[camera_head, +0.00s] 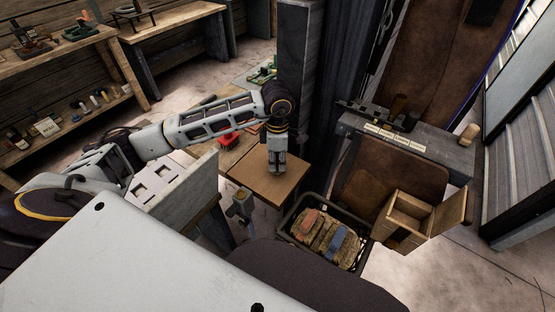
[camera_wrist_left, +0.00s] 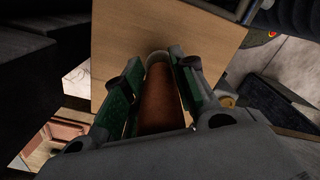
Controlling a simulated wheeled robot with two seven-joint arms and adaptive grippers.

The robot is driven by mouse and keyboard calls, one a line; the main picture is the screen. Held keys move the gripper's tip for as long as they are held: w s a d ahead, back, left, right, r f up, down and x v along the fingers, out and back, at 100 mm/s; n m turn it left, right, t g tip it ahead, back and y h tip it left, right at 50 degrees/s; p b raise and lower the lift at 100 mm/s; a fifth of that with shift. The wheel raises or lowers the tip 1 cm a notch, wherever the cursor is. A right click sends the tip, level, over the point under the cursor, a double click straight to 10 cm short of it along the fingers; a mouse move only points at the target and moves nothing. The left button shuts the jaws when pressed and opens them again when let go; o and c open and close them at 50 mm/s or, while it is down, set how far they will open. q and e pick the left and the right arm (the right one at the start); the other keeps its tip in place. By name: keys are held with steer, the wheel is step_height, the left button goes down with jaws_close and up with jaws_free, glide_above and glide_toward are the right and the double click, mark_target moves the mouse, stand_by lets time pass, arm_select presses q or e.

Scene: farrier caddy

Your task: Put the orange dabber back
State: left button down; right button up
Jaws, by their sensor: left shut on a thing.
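My left gripper (camera_head: 277,168) points down over the light wooden board or tabletop in the middle of the head view. In the left wrist view, the gripper (camera_wrist_left: 160,85) is shut on the orange dabber (camera_wrist_left: 160,100), a brownish-orange cylinder with a pale, rounded end. The dabber lies between the two green-padded fingers, with its pale end toward the wooden surface (camera_wrist_left: 190,25). I cannot tell whether it touches that surface. In the head view the gripper hides the dabber.
A red item (camera_head: 228,141) lies left of the gripper. A pale slotted holder (camera_head: 160,178) stands further left. A dark crate (camera_head: 288,232) with brushes or pads and an open wooden box (camera_head: 410,215) stand at lower right. A grey bench (camera_head: 440,145) holds small items.

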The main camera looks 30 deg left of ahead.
stand_by(0.4)
arm_select(q)
steer(key=shift+f+b, duration=0.45)
steer(key=shift+f, duration=0.05)
stand_by(0.7)
steer(key=c, duration=1.1)
jaws_free()
steer(key=shift+r, duration=6)
steer(key=shift+r, duration=0.1)
steer(key=shift+r+p, duration=1.25)
steer(key=shift+r, duration=0.9)
